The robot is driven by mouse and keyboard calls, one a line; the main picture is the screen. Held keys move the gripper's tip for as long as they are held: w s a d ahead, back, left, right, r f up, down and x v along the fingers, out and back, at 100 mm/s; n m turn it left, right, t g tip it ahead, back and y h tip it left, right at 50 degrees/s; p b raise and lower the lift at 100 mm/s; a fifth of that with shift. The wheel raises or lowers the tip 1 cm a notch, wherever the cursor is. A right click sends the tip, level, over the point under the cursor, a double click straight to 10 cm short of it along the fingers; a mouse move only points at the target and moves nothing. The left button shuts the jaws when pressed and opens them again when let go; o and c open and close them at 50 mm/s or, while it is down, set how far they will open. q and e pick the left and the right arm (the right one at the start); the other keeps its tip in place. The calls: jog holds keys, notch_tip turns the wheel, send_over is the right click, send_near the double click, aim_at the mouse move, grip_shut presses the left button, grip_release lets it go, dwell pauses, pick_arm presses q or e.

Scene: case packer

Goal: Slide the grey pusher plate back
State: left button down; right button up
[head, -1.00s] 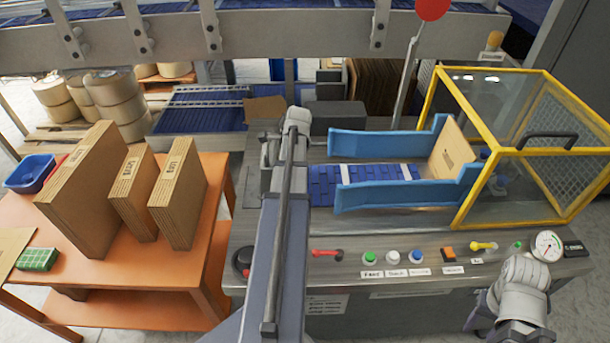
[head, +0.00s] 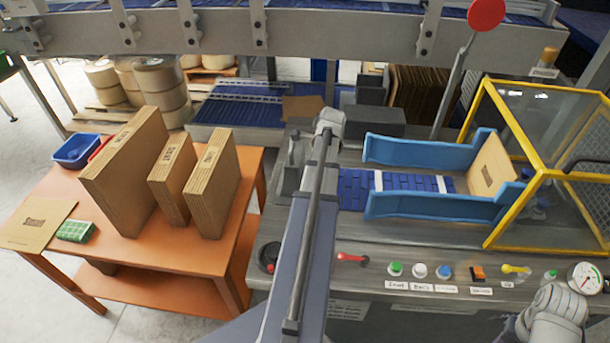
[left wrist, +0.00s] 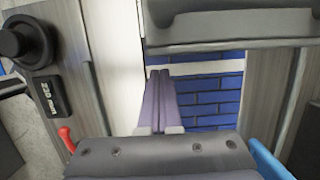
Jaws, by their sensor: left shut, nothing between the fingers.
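The grey pusher plate (head: 291,168) seems to be the upright grey part at the left end of the blue belt (head: 355,185), partly hidden by my left arm. A wide grey bar at the top of the left wrist view (left wrist: 235,32) looks like the same plate, lying across the belt. My left gripper (left wrist: 160,73) is shut and empty, its fingertips close to the bar's near edge over the belt. I cannot tell whether they touch. In the head view it is hidden by my arm. My right arm shows at the lower right, without its gripper.
Blue guide rails (head: 435,207) flank the belt, with a cardboard piece (head: 492,165) at their right end. A yellow-framed guard (head: 500,212) stands beyond. Buttons and a red lever (head: 351,258) line the front edge. Boxes (head: 213,183) stand on the orange table (head: 150,250).

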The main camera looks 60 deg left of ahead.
pick_arm(q)
jog(key=w+d+p+v, duration=0.1)
jog(key=p+v, duration=0.8)
jog(key=v, duration=0.1)
jog(key=shift+w+d+p, duration=0.25)
jog(key=shift+w+p, duration=0.05)
jog(key=shift+p, duration=0.05)
jog(key=w+d+n+t, duration=0.1)
jog(key=w+d, duration=0.3)
jog(key=d, duration=1)
jog(key=w+d+n, duration=0.1)
jog(key=w+d, duration=0.3)
jog(key=d, duration=1)
jog(key=s+d+n, duration=0.1)
jog(key=s+d, duration=0.2)
jog(key=d, duration=0.8)
jog(key=s+d+n+t, duration=0.1)
jog(key=s+d, duration=0.3)
jog(key=d, duration=0.8)
jog(key=shift+s+d+f+h, duration=0.25)
jog(key=shift+d+h, duration=0.05)
jog(key=shift+a, duration=0.15)
